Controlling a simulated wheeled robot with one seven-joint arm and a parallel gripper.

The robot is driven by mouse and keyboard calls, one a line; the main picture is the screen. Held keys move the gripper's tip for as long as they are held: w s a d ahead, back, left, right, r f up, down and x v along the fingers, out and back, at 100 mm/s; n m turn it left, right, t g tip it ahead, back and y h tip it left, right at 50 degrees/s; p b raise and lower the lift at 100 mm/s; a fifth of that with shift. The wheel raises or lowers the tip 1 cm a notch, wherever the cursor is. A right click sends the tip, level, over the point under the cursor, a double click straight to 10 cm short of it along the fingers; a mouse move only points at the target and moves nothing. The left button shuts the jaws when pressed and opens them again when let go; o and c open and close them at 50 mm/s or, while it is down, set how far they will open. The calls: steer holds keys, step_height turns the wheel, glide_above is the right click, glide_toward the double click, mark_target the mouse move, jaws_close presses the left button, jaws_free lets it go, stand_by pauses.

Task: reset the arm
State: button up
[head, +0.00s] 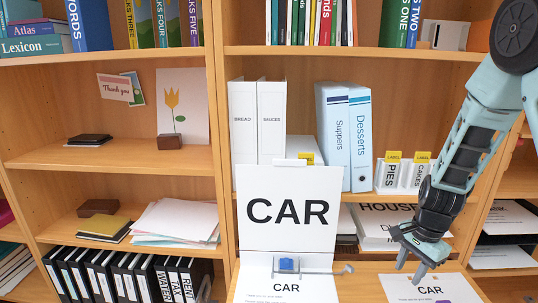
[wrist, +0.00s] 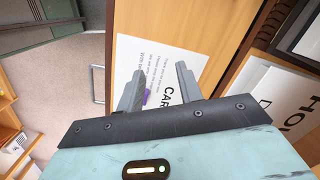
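My gripper (head: 411,268) hangs at the right of the head view, fingers pointing down, above a white printed CAR sheet (head: 455,286). In the wrist view my gripper (wrist: 160,82) shows two grey fingers with a clear gap between them and nothing held. The CAR sheet also shows in the wrist view (wrist: 135,52), beyond and partly behind the fingers. My arm reaches down from the upper right with its elbow bent.
A clipboard-like stand (head: 290,180) with a large CAR page stands left of my gripper. Behind are wooden shelves (head: 110,160) with books, a blue Suppers binder (head: 333,135), card boxes (head: 388,172) and a HOUSE sheet (head: 380,222). Open floor (wrist: 55,95) shows at the wrist view's left.

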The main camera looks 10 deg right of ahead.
steer(key=s+a+r+n, duration=0.1)
steer(key=a+r+n, duration=0.15)
steer(key=a, duration=0.35)
steer(key=s+a+r+n, duration=0.1)
steer(key=a+r+n, duration=0.1)
steer(key=a+n, duration=0.35)
steer(key=s+a+r+n+b, duration=0.1)
steer(key=s+a+r+n, duration=0.2)
steer(key=s+a+n, duration=0.4)
steer(key=s+a+r+n+b, duration=0.1)
steer(key=s+a+r+n, duration=0.3)
steer(key=s+a+n, duration=0.4)
steer(key=s+a, duration=0.2)
steer(key=s, duration=0.1)
steer(key=shift+s, duration=0.2)
steer(key=shift+a, duration=0.1)
